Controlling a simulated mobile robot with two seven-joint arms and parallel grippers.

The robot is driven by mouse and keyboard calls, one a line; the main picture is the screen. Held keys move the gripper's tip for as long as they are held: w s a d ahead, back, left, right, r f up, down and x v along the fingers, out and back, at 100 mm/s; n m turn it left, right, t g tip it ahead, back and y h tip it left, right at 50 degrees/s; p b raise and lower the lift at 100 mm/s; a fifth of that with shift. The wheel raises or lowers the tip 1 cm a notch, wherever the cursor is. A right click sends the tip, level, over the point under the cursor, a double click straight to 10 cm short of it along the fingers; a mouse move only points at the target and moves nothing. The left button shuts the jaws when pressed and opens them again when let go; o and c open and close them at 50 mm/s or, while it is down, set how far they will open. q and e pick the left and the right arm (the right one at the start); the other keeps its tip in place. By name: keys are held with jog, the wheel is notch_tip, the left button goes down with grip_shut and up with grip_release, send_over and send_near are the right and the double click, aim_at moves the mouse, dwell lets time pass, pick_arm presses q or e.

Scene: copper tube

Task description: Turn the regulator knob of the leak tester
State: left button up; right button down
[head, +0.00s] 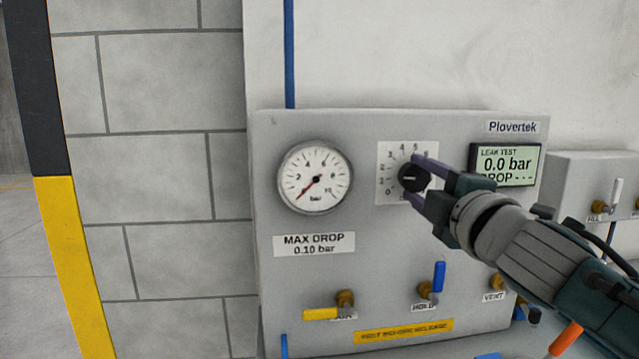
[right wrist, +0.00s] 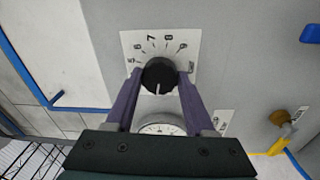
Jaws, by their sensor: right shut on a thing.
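The black regulator knob (head: 413,178) sits on a white scale plate on the grey leak tester (head: 385,250). My right gripper (head: 417,177) comes in from the right with its two purple fingers shut on the knob. The right wrist view shows the knob (right wrist: 158,75) between the fingertips, its white mark pointing down in that picture; in the head view the mark lies towards the left, near the low numbers. The fingers hide part of the scale. The round gauge (head: 314,178) has its red needle at the low end. The display (head: 504,164) reads 0.0 bar. My left gripper is out of view.
Below are a valve with a yellow handle (head: 321,314) lying sideways and one with a blue handle (head: 438,277) standing upright. A grey box (head: 585,185) with another valve is at the right. A yellow and black post (head: 65,240) stands at the left.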

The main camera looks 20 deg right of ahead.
jog(key=shift+m, duration=0.7)
jog(key=shift+r, duration=0.1)
jog(key=shift+c, duration=1.3)
grip_release()
jog(key=shift+s, duration=0.15)
jog(key=shift+s+a, duration=0.1)
jog(key=shift+s, duration=0.25)
jog(key=s+a+b, duration=0.1)
jog(key=s, duration=0.7)
jog(key=shift+s+a+f, duration=0.35)
jog(key=shift+s+f, duration=0.05)
jog(key=shift+f, duration=0.05)
